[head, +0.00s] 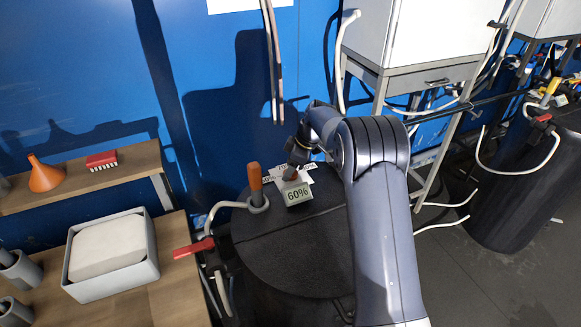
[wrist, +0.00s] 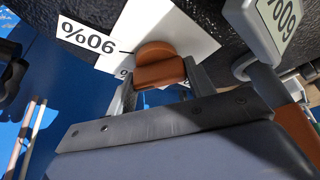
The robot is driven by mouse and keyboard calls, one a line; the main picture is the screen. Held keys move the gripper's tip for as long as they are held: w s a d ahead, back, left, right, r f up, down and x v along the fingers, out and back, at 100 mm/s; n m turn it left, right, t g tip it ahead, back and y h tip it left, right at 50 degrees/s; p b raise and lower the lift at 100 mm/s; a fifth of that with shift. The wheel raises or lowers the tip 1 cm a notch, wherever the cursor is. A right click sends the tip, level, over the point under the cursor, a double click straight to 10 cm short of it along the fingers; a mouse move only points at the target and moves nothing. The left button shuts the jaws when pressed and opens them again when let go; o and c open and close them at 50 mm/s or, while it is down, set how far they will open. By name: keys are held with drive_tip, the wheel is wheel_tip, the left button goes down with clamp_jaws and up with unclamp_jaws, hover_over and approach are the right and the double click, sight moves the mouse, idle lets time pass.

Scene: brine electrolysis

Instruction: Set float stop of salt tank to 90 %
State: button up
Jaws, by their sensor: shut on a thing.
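The salt tank (head: 300,250) is a round black drum with a dark lid. A small sign reading 60% (head: 297,194) stands on the lid, and it shows upside down in the wrist view (wrist: 282,22). White percentage labels lie behind it; in the wrist view one label (wrist: 87,40), upside down, seems to read 90%. My gripper (head: 293,168) is low over the lid, just behind the sign. In the wrist view its fingers (wrist: 162,82) are shut on an orange grip (wrist: 160,66) beside the labels. The grip's lower part is hidden, and other labels are partly covered.
An orange upright handle (head: 255,177) on a grey hose fitting stands left of the sign. A red valve lever (head: 193,248) is at the tank's left. A wooden bench (head: 165,290) with a grey bin is at left. A white cabinet on a metal stand (head: 415,70) is behind my arm.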

drive_tip(key=shift+f+m+b, duration=0.1)
drive_tip(key=shift+m+b, duration=0.2)
drive_tip(key=shift+m+t+b, duration=0.6)
drive_tip(key=shift+m+b, duration=0.55)
drive_tip(key=shift+m, duration=0.05)
drive_tip(key=shift+m+t+h+b, duration=0.5)
drive_tip(key=shift+m+h+b, duration=0.2)
drive_tip(key=shift+m, duration=1.1)
drive_tip(key=o, duration=1)
drive_tip(key=b+v, duration=0.1)
drive_tip(key=v, duration=1)
